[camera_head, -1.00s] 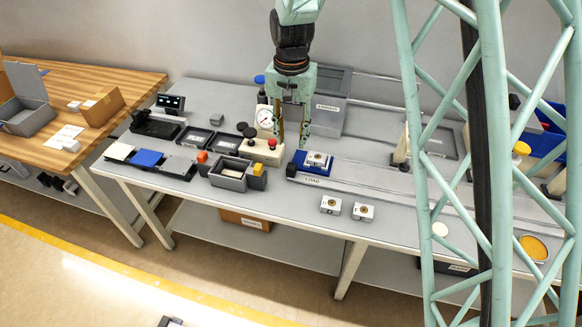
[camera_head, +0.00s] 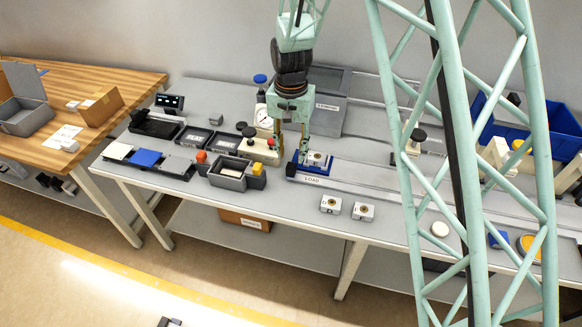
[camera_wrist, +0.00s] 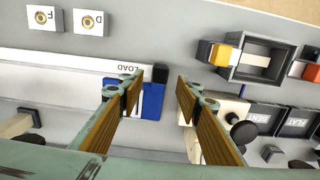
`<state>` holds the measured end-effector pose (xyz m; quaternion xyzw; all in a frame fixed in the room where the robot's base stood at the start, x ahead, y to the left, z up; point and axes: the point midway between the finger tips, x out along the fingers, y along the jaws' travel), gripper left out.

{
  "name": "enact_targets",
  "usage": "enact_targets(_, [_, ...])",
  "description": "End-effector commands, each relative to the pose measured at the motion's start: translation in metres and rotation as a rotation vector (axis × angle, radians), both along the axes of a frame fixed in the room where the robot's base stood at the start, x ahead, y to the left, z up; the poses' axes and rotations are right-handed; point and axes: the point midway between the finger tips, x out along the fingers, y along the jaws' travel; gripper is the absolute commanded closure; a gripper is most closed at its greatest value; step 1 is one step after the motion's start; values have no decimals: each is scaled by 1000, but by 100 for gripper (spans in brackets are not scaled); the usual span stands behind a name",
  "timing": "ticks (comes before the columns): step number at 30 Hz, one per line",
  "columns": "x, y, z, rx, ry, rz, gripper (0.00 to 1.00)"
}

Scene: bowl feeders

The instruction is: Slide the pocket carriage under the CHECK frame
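The pocket carriage (camera_head: 312,172) is a blue block at the LOAD end of a long pale rail, with a small metal part (camera_head: 318,158) on it. My gripper (camera_head: 291,157) points down at the carriage's left end, fingers apart and empty. In the wrist view, my gripper (camera_wrist: 159,88) is open. The blue carriage (camera_wrist: 153,101) shows between the fingers, close to the left one, which hides part of it. A pale stand with a black knob (camera_head: 418,135) is farther right along the rail, partly behind my lattice column; I cannot read a CHECK label.
A grey box (camera_head: 328,105) is behind. Two metal blocks (camera_head: 331,205) lie in front of the rail. A grey tray (camera_head: 229,181) is at front left.

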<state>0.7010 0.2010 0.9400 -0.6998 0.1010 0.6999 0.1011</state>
Motion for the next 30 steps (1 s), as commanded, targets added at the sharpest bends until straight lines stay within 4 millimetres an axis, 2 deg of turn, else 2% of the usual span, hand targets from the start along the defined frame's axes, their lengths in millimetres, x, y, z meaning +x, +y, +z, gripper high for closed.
enact_targets(9, [0,0,-40,-1,1,0,68])
enact_targets(15, [0,0,-57,0,1,0,68])
enact_targets(21, [0,0,-66,0,1,0,68])
enact_targets(30, [0,0,-67,0,0,0,68])
